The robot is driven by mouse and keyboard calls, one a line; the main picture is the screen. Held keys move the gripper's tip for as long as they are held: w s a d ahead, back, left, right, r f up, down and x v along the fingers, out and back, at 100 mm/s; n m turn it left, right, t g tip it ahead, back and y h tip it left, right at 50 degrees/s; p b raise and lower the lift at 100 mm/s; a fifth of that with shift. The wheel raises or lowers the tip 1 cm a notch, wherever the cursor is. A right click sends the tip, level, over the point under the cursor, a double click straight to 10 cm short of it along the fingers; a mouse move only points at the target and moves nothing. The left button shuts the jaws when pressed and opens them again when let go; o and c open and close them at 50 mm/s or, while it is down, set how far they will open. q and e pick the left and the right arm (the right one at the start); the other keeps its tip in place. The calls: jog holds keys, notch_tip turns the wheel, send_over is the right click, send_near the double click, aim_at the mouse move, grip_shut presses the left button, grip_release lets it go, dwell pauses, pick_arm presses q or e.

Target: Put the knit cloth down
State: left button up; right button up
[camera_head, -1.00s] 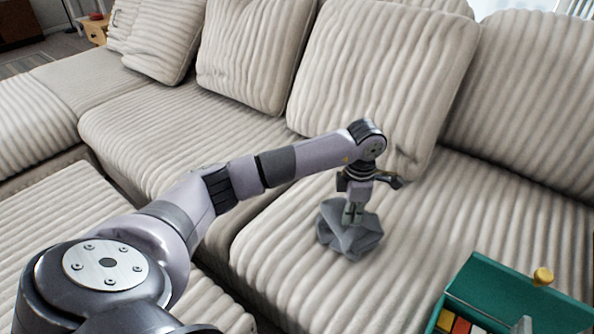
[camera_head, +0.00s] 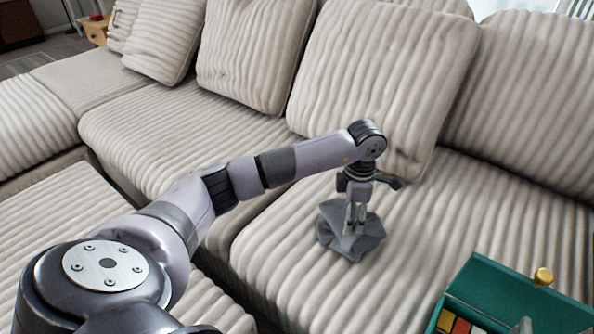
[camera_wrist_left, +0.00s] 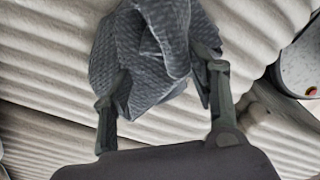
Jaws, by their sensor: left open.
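The knit cloth (camera_head: 350,241) is a crumpled dark grey bundle resting on the ribbed beige sofa seat (camera_head: 440,230). My left gripper (camera_head: 356,222) points down over it from above. In the left wrist view the cloth (camera_wrist_left: 150,50) lies between and just beyond the fingers of my left gripper (camera_wrist_left: 160,90). The fingers are spread apart, one on each side of the cloth; I cannot tell whether either touches it.
A green box (camera_head: 490,280) with coloured blocks and a yellow knob stands at the lower right. Large cushions (camera_head: 375,75) line the sofa back.

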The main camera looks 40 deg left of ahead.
pick_arm(q)
jog(key=shift+r, duration=0.1)
notch_tip(320, 180, up, 12)
dwell(0.5)
jog(key=shift+s+d+f, duration=0.1)
jog(key=shift+f, duration=0.1)
